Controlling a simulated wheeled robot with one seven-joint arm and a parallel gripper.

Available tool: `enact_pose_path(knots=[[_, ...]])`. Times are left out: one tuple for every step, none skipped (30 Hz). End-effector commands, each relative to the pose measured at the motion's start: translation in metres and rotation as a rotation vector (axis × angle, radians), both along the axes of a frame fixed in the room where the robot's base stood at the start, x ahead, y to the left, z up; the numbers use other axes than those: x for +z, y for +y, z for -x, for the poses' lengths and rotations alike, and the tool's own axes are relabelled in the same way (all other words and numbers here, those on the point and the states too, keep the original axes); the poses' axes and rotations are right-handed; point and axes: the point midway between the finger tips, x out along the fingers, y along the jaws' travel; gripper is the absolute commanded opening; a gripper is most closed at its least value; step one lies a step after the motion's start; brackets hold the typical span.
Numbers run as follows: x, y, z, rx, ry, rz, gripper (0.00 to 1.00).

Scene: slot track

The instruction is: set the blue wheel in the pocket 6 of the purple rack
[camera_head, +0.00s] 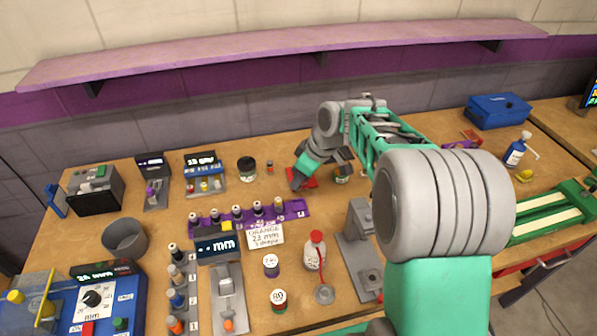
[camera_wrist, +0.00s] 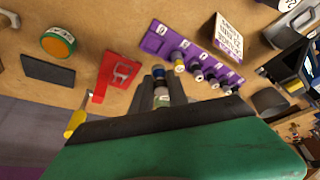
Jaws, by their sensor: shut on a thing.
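My gripper (camera_wrist: 160,88) is shut on a small upright-looking piece with a dark blue band and a pale body, which I take as the blue wheel (camera_wrist: 158,73). In the head view my gripper (camera_head: 300,179) is at the back middle of the bench, beyond the right end of the purple rack, and the held piece cannot be made out. The purple rack (camera_head: 299,208) holds several dark-topped pieces in a row, and its right end is bare. In the wrist view the rack (camera_wrist: 152,42) shows an empty pocket at its left end, with filled pockets to the right.
A red holder (camera_wrist: 104,78) lies beside my gripper. A white "ORANGE 23 mm" card (camera_head: 265,235) stands before the rack. A grey strip (camera_head: 190,305) with colored pieces, a red-capped bottle (camera_head: 315,250) and a grey stand (camera_head: 362,245) are nearer.

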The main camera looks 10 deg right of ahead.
Motion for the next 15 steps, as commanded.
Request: enact_pose_path(knots=[[-0.005, -0.001, 0.000, -0.002, 0.000, 0.000, 0.00], [-0.006, -0.002, 0.000, -0.004, 0.000, 0.000, 0.00], [-0.007, -0.003, 0.000, -0.006, -0.001, 0.001, 0.00], [-0.008, -0.004, 0.000, -0.007, 0.000, 0.000, 0.00], [-0.009, -0.005, 0.000, -0.009, 0.000, 0.000, 0.00], [-0.011, -0.006, 0.000, -0.011, -0.001, 0.001, 0.00], [-0.012, -0.007, 0.000, -0.012, 0.000, 0.000, 0.00], [-0.014, -0.008, 0.000, -0.014, 0.000, 0.000, 0.00], [-0.017, -0.008, 0.000, -0.015, 0.000, 0.000, 0.00], [-0.020, -0.009, 0.000, -0.016, 0.000, 0.000, 0.00], [-0.023, -0.009, 0.000, -0.017, -0.001, 0.001, 0.00], [-0.027, -0.009, 0.000, -0.017, 0.000, 0.000, 0.00], [-0.030, -0.009, 0.000, -0.017, 0.000, 0.000, 0.00], [-0.033, -0.009, 0.000, -0.016, 0.000, 0.000, 0.00], [-0.037, -0.009, 0.000, -0.016, 0.000, 0.000, 0.00]])
